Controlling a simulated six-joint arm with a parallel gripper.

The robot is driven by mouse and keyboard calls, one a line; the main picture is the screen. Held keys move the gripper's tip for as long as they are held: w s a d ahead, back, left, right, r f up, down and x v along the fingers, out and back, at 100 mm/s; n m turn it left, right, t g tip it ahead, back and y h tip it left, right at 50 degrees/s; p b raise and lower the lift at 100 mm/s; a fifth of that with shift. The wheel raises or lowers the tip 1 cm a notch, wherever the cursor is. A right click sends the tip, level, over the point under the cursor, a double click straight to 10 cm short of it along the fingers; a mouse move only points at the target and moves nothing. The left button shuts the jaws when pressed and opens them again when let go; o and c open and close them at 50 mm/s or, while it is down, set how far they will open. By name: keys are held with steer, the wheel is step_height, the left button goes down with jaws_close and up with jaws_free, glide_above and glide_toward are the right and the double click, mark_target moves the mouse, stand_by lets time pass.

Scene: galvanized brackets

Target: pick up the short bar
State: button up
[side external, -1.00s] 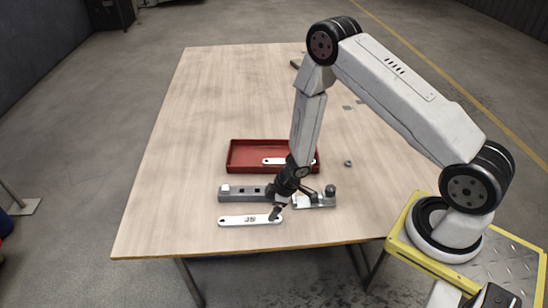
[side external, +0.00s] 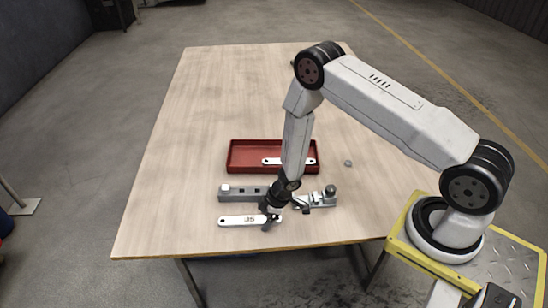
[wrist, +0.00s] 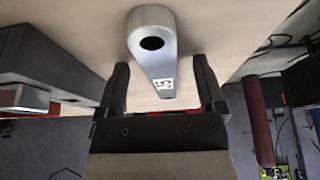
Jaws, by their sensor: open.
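A pale metal bar (side external: 242,220) with a hole near its end and a dark printed mark lies flat near the table's front edge. My gripper (side external: 270,218) is low at the right end of this bar and covers that end in the side view. In the wrist view, my gripper (wrist: 162,80) is open, with one finger on each side of the bar (wrist: 151,40) and gaps between. A second pale bar (side external: 272,161) lies in the red tray (side external: 236,158). I cannot tell for sure which of the two is the short one.
A grey metal fixture (side external: 238,194) with a rail and clamp parts runs just behind the front bar, close to my gripper. A small nut-like part (side external: 348,163) lies right of the tray. The table's left and far areas are clear.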

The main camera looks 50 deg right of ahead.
stand_by(0.4)
jaws_close()
steer(key=shift+r, duration=0.15)
step_height(320, 180, up, 18)
stand_by(1.2)
steer(key=shift+a+f+m, duration=0.1)
steer(key=shift+f+m, duration=0.15)
steer(key=shift+m, duration=0.05)
stand_by(0.6)
